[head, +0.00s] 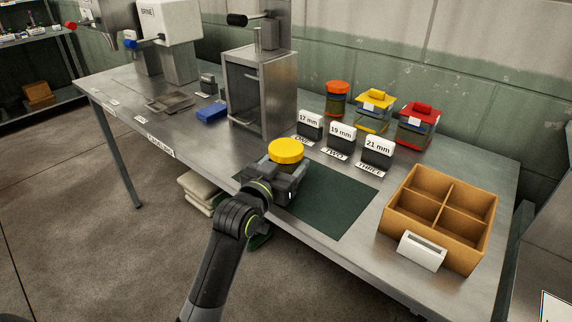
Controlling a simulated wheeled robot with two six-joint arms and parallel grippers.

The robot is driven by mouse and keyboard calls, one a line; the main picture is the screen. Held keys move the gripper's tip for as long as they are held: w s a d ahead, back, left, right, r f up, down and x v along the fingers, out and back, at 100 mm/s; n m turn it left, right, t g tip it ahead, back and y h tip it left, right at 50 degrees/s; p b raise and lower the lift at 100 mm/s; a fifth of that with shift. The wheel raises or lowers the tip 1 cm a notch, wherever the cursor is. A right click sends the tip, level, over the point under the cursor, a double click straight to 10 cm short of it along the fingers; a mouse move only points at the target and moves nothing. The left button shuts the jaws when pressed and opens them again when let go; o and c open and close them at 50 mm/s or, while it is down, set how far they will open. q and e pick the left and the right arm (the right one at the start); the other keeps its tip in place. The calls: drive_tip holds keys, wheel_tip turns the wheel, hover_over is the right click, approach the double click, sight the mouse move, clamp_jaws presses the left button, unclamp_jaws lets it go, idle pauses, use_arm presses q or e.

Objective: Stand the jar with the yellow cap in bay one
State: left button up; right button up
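A round yellow cap (286,150) shows just above and behind my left gripper (284,178), near the mat's far left corner. The jar body below the cap is hidden by the gripper. The fingertips are hidden too, so I cannot tell whether they are closed on the jar or whether it is lifted. Bay label ONE (303,141) lies in front of the 17 mm sign (310,123), behind and right of the cap. Labels TWO (334,154) and THREE (370,168) lie further right. My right gripper is not in view.
Behind the signs stand an orange-capped jar (336,98), a yellow-lidded container (374,108) and a red-lidded one (416,124). A metal frame (243,95) stands left of the signs. A wooden divided box (394,205) is at right. The green mat (335,205) is clear.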

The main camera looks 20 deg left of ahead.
use_arm(q)
drive_tip(key=shift+f, duration=0.1)
drive_tip(key=o, duration=1.2)
